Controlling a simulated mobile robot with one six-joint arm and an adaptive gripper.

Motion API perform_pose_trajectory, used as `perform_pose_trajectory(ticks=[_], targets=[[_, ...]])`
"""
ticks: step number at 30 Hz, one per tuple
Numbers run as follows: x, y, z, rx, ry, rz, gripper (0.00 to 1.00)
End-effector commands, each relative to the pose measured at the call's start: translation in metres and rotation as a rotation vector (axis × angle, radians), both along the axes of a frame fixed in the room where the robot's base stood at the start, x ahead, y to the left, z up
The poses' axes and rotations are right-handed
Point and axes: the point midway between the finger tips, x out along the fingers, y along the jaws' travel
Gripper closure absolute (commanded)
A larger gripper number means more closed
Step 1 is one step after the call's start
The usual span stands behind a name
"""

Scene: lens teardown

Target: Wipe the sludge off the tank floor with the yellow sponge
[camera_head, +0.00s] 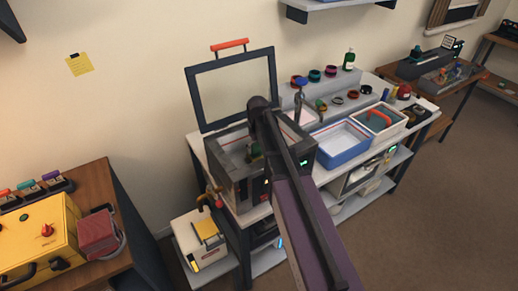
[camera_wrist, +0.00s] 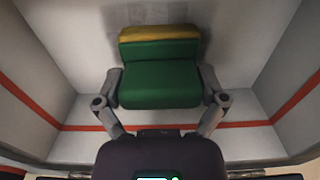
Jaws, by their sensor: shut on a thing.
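My gripper (camera_wrist: 160,90) is shut on the sponge (camera_wrist: 158,38), with one finger at each side. The sponge has a green body and a yellow strip along its far side. In the wrist view it is inside the tank, over the pale grey floor (camera_wrist: 95,45). I cannot tell whether it touches the floor. A faint grey smear (camera_wrist: 192,16) shows beyond the sponge; part of the floor is hidden under it. In the head view the tank (camera_head: 232,172) is a dark box with its framed lid (camera_head: 191,97) raised; my arm hides much of its inside.
The tank walls (camera_wrist: 35,60) with a red line stand close around my gripper. Right of the tank on the bench are a blue bin (camera_head: 337,151) and a white bin (camera_head: 390,132). Jars and a green bottle (camera_head: 349,60) stand behind. A yellow case (camera_head: 40,240) is at lower left.

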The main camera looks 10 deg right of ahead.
Motion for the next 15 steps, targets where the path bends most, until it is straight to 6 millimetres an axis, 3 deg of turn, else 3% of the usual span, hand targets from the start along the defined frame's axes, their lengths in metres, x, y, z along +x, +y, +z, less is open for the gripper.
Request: perform_pose_trajectory(ticks=[15], targets=[[0.019, 0.006, 0.001, 0.002, -0.007, 0.001, 0.54]])
